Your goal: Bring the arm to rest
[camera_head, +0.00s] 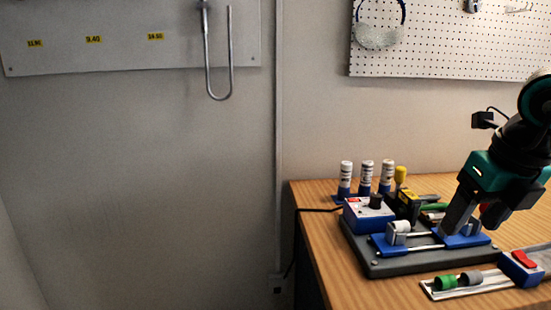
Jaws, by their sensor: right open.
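My right gripper (474,218) comes in from the right, pointing down over the right end of a blue-and-grey fixture (390,262) on the bench. Its fingers are apart. A grey fitting (398,232) sits in the left blue holder of the fixture. Another grey piece stands in the right blue holder (466,240), partly hidden behind the fingers, and I cannot tell whether they touch it. My left gripper is not in view.
The wooden bench (315,232) holds several white-capped bottles (367,175), a blue control box (368,215), a yellow-and-black tool (409,205), and a tray with green and grey fittings (458,282) at the front. A pegboard (450,45) hangs behind. The left floor side is clear.

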